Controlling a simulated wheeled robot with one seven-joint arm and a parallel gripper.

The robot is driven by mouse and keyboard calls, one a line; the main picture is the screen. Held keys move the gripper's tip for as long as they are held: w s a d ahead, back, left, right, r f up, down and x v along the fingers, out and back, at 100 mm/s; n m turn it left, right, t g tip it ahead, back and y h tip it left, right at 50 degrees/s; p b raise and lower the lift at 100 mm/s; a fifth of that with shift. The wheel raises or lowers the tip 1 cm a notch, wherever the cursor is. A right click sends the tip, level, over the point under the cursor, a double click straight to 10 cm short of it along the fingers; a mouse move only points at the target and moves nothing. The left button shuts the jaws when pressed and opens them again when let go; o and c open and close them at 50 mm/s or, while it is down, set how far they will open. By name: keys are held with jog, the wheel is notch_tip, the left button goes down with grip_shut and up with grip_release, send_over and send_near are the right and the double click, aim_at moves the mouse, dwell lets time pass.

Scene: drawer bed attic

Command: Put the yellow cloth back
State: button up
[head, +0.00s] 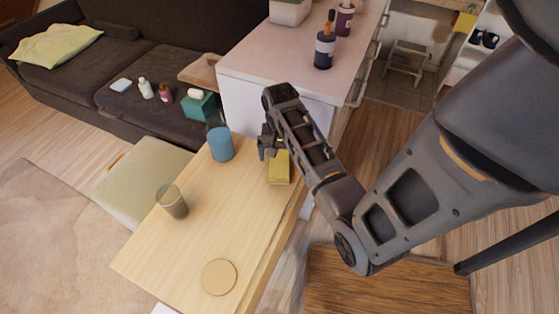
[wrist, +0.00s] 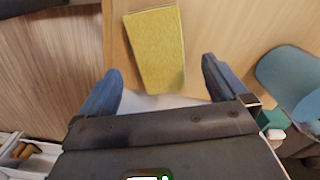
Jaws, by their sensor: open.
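The yellow cloth (head: 279,168) lies flat as a folded rectangle on the light wooden table (head: 205,245), near its far end by the white cabinet. In the wrist view the cloth (wrist: 156,50) shows just beyond and between my fingertips. My gripper (head: 268,148) is open and empty, above the far end of the table beside the cloth. In the wrist view my gripper (wrist: 160,82) has its two blue-grey fingers spread wider than the cloth. Part of the cloth is hidden by my arm in the head view.
A blue cup (head: 221,144) stands left of my gripper. A glass (head: 172,201) and a round coaster (head: 219,277) are on the table. The white cabinet (head: 270,70) with bottles rises behind. Another yellow item (head: 465,22) is on a shelf at the top right.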

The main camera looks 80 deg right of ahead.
notch_tip(320, 180, up, 7)
jog(key=n+t+h, duration=0.1)
jog(key=n+h, duration=0.1)
jog(key=n, duration=0.1)
send_near(279, 164)
jog(key=a, duration=0.1)
jog(key=a+f, duration=0.1)
jog(key=a, duration=0.1)
jog(key=shift+w+f, duration=0.1)
jog(key=shift+w, duration=0.15)
jog(key=s+a+r+n+t+h, duration=0.2)
jog(key=a+n+t, duration=0.4)
jog(key=a, duration=0.7)
jog(key=s+a+r+n+t+y, duration=0.2)
jog(key=s+a+r+n+t, duration=0.1)
jog(key=a+r, duration=0.4)
jog(key=s+a+r+n+t+y, duration=0.2)
jog(key=s+a+r+n+t, duration=0.2)
jog(key=r, duration=0.9)
jog(key=a+t, duration=0.1)
jog(key=a, duration=0.2)
jog(key=shift+s+r, duration=0.4)
